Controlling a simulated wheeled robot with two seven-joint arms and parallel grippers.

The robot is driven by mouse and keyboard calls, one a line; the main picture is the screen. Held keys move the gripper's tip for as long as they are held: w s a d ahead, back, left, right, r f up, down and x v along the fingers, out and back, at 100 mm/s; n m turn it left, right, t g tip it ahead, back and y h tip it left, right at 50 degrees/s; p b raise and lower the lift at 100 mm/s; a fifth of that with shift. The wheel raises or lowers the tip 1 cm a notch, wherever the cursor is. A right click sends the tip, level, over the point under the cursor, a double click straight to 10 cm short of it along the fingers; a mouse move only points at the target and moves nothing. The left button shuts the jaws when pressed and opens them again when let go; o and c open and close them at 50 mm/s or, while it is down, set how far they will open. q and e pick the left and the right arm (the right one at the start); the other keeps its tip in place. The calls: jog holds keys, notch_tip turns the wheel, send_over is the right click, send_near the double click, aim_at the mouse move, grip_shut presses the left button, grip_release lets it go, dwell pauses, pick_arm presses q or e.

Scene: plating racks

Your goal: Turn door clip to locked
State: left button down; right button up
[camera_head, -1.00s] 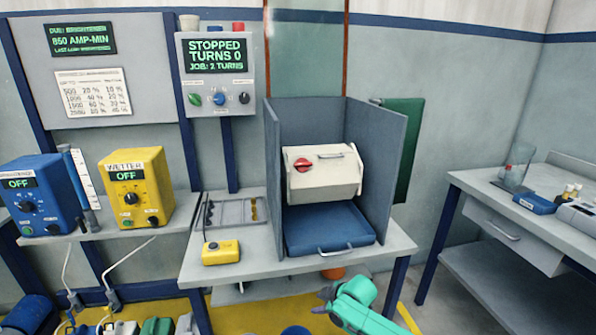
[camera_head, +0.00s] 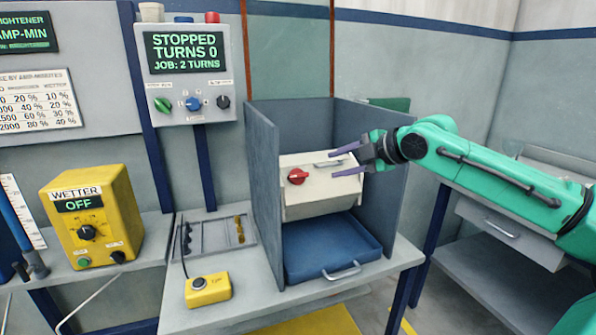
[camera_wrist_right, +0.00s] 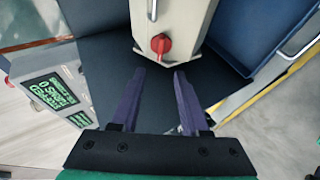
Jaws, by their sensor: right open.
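The door clip is a red knob (camera_head: 298,177) on the front of a cream barrel box (camera_head: 318,204). The box stands inside a grey three-sided enclosure (camera_head: 262,190). The red knob also shows in the right wrist view (camera_wrist_right: 161,44), beyond the fingertips. My right gripper (camera_head: 346,162) is open and empty, at the right part of the box near its metal handle (camera_head: 328,162). In the right wrist view my right gripper (camera_wrist_right: 160,75) has its two purple fingers apart, pointing toward the knob without touching it. My left gripper is out of view.
A blue tray (camera_head: 325,250) lies under the box. A yellow pendant (camera_head: 208,290) and a grey rack (camera_head: 215,240) sit at the left of the bench. A control panel (camera_head: 190,75) reads STOPPED, TURNS 0. The enclosure walls flank the box.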

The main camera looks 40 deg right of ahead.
aim_at(301, 176)
jog(key=p+x, duration=0.3)
jog(key=x, duration=0.9)
jog(key=shift+w+a+f, duration=0.1)
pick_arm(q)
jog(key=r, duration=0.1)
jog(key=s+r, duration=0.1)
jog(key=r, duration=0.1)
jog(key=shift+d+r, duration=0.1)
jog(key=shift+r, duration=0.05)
pick_arm(e)
jog(key=shift+w+f, duration=0.1)
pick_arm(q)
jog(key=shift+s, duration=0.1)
pick_arm(e)
grip_shut()
